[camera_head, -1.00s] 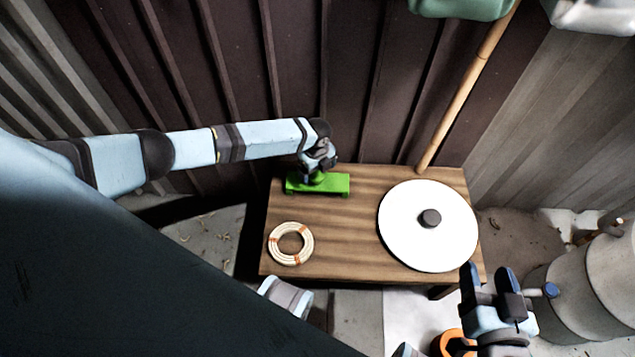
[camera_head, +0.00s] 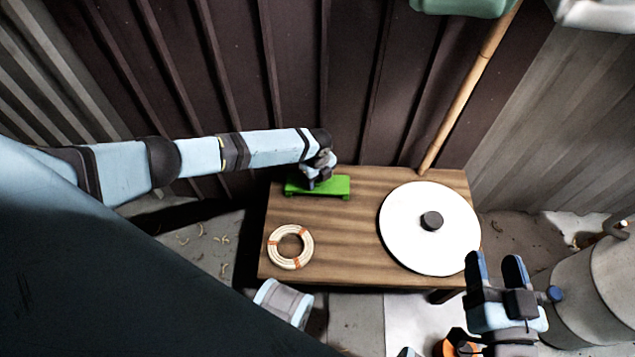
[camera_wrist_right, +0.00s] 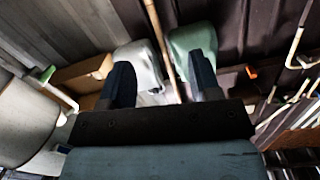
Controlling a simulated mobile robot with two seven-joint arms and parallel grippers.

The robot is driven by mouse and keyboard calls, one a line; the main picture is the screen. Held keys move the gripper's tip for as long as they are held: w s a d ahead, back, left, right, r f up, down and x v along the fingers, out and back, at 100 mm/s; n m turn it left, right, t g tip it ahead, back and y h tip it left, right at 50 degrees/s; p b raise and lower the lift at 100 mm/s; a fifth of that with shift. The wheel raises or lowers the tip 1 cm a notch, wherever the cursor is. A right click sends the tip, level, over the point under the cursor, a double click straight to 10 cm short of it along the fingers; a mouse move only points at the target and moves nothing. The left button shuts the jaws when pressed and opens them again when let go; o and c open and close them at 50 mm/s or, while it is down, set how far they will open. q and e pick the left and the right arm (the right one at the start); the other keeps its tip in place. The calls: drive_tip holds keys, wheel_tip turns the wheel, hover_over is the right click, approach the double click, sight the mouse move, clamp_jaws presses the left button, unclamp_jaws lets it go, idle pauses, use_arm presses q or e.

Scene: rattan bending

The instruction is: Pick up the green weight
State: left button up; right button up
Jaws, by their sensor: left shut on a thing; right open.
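The green weight (camera_head: 333,187) lies at the back left corner of the wooden table, a flat bright green block with small feet. My left gripper (camera_head: 318,184) is over its left part, shut on it; the fingertips and the weight's upper grip are largely hidden by the wrist. The weight appears to be at the table top; I cannot tell whether there is a gap under it. My right gripper (camera_head: 496,268) is open and empty in front of the table's right front corner. Its two fingers also show in the right wrist view (camera_wrist_right: 163,85), with nothing between them.
The wooden table (camera_head: 340,238) bears a rattan coil (camera_head: 273,247) at front left and a white disc (camera_head: 404,245) with a dark knob on the right. A bamboo pole (camera_head: 462,104) leans behind it. A grey tank (camera_head: 595,290) stands at right. The table's middle is clear.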

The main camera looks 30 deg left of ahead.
use_arm(q)
drive_tip(key=shift+r, duration=0.1)
drive_tip(key=shift+w+r, duration=0.1)
drive_tip(key=shift+r, duration=0.4)
wheel_tip(320, 180, up, 19)
drive_tip(key=p, duration=0.6)
use_arm(e)
drive_tip(key=s+d+f+g+h, duration=0.2)
drive_tip(key=d+f+g+h, duration=0.1)
drive_tip(key=f, duration=0.4)
drive_tip(key=shift+s+d+g, duration=0.3)
drive_tip(key=shift+d+g, duration=0.1)
drive_tip(key=shift+g, duration=0.1)
